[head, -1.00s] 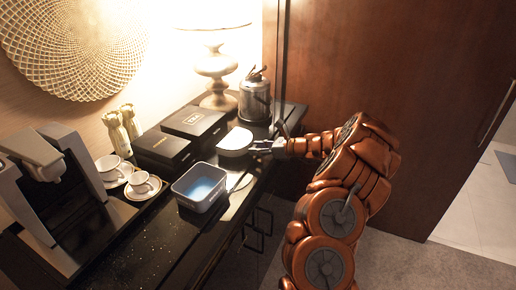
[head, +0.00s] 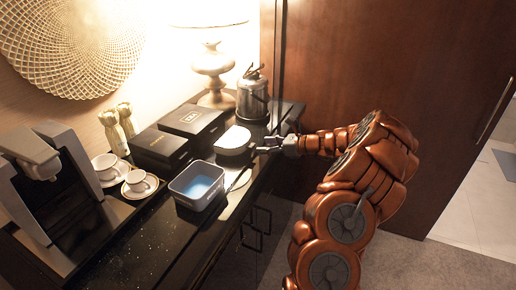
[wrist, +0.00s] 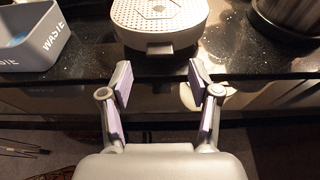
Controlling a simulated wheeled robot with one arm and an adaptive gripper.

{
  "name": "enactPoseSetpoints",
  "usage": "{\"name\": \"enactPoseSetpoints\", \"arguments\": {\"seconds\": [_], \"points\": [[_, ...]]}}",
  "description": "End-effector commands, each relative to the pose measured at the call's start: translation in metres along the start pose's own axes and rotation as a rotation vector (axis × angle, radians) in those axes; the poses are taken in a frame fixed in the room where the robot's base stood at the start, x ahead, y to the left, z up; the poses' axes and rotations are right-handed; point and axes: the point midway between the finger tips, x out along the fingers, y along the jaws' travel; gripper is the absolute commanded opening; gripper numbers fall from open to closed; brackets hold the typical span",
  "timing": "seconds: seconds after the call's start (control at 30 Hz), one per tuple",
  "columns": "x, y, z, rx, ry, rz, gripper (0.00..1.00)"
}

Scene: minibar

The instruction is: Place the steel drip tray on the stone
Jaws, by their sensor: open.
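The steel drip tray (wrist: 160,18) is a pale, rounded piece with a perforated top and a small tab facing me. In the head view the tray (head: 235,139) sits on the dark speckled stone counter (wrist: 240,62), near its front edge. My gripper (wrist: 160,84) is open and empty, its two fingers spread in front of the tab with a gap to it. In the head view my gripper (head: 262,149) is just right of the tray, by the counter's front edge. The tray's far end is cut off in the wrist view.
A grey waste bin (head: 197,189) stands left of the tray. A metal canister (head: 252,98) and a lamp (head: 213,68) are behind it, with black boxes (head: 190,122) to the back left. Cups and a coffee machine are further left.

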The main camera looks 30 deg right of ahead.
Motion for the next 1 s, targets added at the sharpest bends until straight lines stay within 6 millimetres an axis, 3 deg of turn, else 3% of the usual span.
{"name": "enactPoseSetpoints", "arguments": {"seconds": [0.3, 0.5, 0.73, 0.87, 1.0], "points": [[-0.056, -0.001, -0.002, 0.0, 0.001, -0.004, 0.62], [-0.072, 0.0, -0.001, -0.001, 0.001, 0.0, 0.62], [-0.072, 0.003, 0.002, -0.009, 0.002, 0.009, 0.62], [-0.053, 0.03, 0.02, -0.084, 0.019, 0.077, 0.62], [-0.021, 0.092, 0.052, -0.259, 0.055, 0.226, 0.62]]}}
